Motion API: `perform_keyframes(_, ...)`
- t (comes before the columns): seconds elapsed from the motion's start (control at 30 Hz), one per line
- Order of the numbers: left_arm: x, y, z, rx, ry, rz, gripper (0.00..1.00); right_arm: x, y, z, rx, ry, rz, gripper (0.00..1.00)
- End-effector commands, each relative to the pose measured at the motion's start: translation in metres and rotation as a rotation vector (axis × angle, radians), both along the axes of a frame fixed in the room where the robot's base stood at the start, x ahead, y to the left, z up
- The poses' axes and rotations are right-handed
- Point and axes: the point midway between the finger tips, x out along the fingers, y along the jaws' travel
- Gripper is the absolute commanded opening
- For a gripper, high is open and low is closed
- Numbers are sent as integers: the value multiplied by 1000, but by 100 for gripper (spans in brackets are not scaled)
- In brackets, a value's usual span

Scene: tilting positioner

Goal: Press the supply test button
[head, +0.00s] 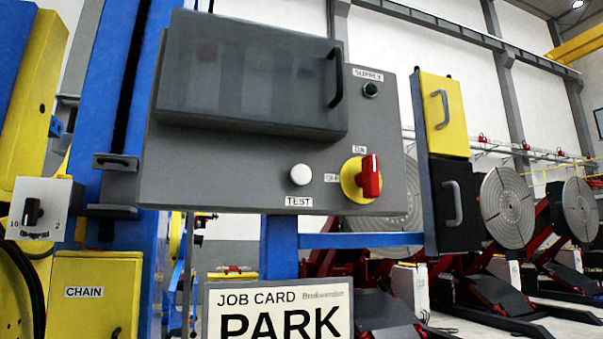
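The supply test button is a round white button (300,175) above a TEST label on the grey control panel (240,188). To its right a red rotary switch (371,177) on a yellow plate stands with its handle upright, towards the ON label. A dark green round lamp (370,89) sits under the SUPPLY label at the panel's upper right and looks unlit. Neither of my grippers shows in the head view.
A smoky cover (240,80) with a black handle juts from the panel's upper part. A job card (280,310) reading PARK stands below. Yellow (444,115) and black (455,205) handled boxes are at right. A selector box (45,208) and a CHAIN box (95,292) are at left.

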Motion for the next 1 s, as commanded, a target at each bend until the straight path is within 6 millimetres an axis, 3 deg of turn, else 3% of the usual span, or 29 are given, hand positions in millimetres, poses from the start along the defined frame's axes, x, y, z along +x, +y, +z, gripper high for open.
perform_keyframes(0.07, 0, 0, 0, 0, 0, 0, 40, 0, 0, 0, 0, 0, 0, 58)
perform_keyframes(0.5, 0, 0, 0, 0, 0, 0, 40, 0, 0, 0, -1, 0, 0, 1)
perform_keyframes(1.0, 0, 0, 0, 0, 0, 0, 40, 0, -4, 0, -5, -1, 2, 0)
